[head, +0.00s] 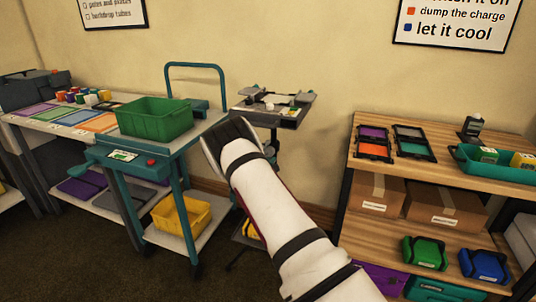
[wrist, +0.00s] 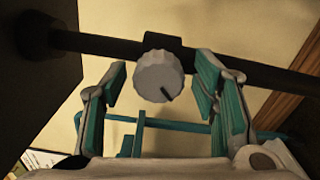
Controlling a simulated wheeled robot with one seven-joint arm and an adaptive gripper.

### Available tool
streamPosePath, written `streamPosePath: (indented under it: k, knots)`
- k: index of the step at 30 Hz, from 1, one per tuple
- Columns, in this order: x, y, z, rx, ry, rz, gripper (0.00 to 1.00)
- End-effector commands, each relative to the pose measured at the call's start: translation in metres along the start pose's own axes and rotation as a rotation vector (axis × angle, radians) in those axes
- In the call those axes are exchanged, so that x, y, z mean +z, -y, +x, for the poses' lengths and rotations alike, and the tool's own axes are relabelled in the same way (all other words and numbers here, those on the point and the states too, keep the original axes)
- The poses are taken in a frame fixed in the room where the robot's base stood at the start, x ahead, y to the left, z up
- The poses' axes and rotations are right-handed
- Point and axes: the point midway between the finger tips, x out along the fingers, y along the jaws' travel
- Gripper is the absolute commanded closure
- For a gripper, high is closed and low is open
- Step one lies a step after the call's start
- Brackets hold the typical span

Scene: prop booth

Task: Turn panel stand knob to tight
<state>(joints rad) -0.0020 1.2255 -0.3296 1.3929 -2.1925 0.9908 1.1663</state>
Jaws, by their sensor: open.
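The panel stand knob (wrist: 158,76) is a pale grey ridged dial with a dark pointer line toward its lower right. It sits on a dark collar on the stand's dark pole (wrist: 100,44), which runs across the wrist view. My gripper (wrist: 161,82) is open, with one teal-padded finger on each side of the knob and a visible gap at both sides. Its depth relative to the knob is hard to tell. In the head view my gripper (head: 229,137) is in front of the stand, whose grey top (head: 290,116) holds small items. The knob is hidden there.
A teal cart (head: 188,143) with a green crate (head: 150,127) stands close on the left of my arm. A wooden shelf (head: 455,172) with boxes and cases is on the right. The wall is close behind the stand. Dark floor (head: 80,250) is open at lower left.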

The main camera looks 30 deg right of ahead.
Motion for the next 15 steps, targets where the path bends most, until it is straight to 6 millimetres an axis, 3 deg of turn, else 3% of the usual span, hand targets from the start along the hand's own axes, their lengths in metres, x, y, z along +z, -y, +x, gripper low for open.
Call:
streamPosePath:
  k: [7, 15]
  knots:
    - [-0.001, -0.001, -0.018, 0.000, -0.001, -0.001, 0.46]
    - [-0.002, 0.000, -0.073, -0.001, -0.004, -0.002, 0.46]
